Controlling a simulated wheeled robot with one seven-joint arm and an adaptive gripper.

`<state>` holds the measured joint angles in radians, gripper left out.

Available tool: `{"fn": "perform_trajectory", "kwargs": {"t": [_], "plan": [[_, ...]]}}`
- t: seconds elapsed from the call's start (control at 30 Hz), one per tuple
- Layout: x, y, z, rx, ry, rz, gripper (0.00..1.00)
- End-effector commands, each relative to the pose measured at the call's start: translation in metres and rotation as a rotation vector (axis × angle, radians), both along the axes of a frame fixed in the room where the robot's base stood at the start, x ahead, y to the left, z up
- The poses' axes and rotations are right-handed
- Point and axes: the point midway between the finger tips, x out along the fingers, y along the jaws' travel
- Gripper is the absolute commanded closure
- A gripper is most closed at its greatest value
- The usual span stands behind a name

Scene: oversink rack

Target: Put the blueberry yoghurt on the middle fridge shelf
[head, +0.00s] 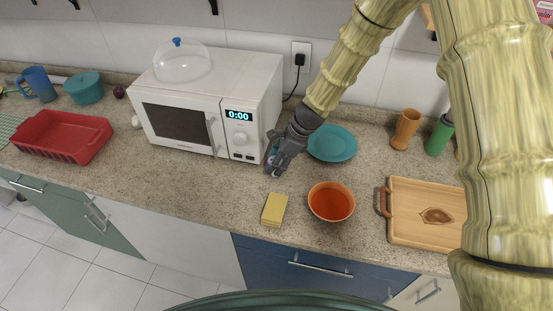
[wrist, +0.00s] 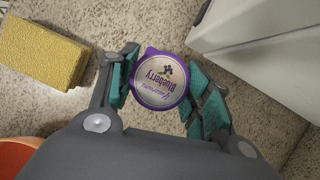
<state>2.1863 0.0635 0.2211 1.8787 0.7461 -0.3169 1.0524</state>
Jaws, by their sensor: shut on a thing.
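The blueberry yoghurt (wrist: 161,79) is a small round cup with a purple rim and a pale lid reading "Blueberry", seen from above in the wrist view. My gripper (wrist: 160,85) has its teal pads on either side of the cup and is shut on it. In the head view my gripper (head: 273,169) is low over the counter, just right of the microwave's front corner. The cup is mostly hidden there by the fingers. I cannot tell whether the cup touches the counter. No fridge or fridge shelf is in view.
The white microwave (head: 205,100) stands close on the left. A yellow sponge (head: 274,210), an orange bowl (head: 331,202) and a teal plate (head: 332,143) are near my gripper.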

Motion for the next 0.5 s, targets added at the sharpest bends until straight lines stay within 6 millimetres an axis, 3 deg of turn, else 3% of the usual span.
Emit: {"fn": "perform_trajectory", "kwargs": {"t": [0.37, 0.4, 0.5], "plan": [[0.0003, 0.0001, -0.0029, 0.000, -0.001, 0.000, 0.78], [0.0004, 0.0001, -0.0022, 0.000, -0.001, 0.000, 0.44], [0.0003, 0.0001, -0.0022, 0.000, -0.001, 0.000, 0.30]]}}
